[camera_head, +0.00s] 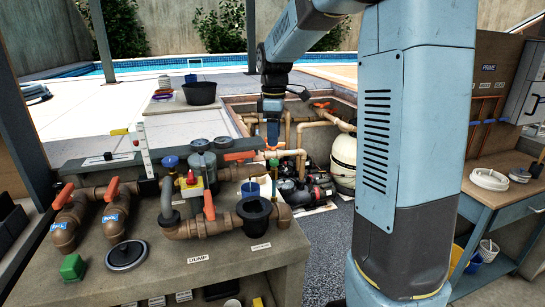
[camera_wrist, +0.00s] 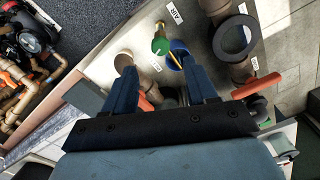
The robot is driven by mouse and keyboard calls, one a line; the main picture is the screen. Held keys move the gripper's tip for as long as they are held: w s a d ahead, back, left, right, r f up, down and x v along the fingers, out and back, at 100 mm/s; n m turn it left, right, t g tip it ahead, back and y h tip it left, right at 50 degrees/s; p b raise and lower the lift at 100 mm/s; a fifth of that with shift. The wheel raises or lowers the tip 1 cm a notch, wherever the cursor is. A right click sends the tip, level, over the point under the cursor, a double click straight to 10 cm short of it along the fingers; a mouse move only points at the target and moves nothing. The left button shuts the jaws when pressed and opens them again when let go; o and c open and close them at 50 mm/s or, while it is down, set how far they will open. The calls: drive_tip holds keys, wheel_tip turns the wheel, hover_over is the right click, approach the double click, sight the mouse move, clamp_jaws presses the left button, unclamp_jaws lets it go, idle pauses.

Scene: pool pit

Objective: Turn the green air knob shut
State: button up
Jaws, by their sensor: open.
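The green air knob (camera_wrist: 160,46) shows in the wrist view, on a brass-coloured stem near the AIR label (camera_wrist: 174,12). The knob appears between and just past the fingertips in the wrist view, with no contact visible. In the head view my gripper (camera_head: 272,140) points down above the back right part of the pipework. The knob's height relative to the fingertips is hard to judge.
A blue round part (camera_wrist: 178,52) sits close beside the knob, near the right finger. A black ring-shaped part (camera_wrist: 236,38) stands farther right. Orange valve handles (camera_head: 240,156) and brown pipes crowd the bench. Pumps (camera_head: 312,193) stand in the pit behind.

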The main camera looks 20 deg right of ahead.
sight(274, 160)
wheel_tip(274, 160, down, 8)
drive_tip(key=shift+r, duration=0.25)
drive_tip(key=shift+c, duration=0.3)
drive_tip(key=c, duration=0.9)
drive_tip(key=shift+a, duration=0.25)
drive_tip(key=shift+c, duration=0.5)
drive_tip(key=shift+d, duration=0.2)
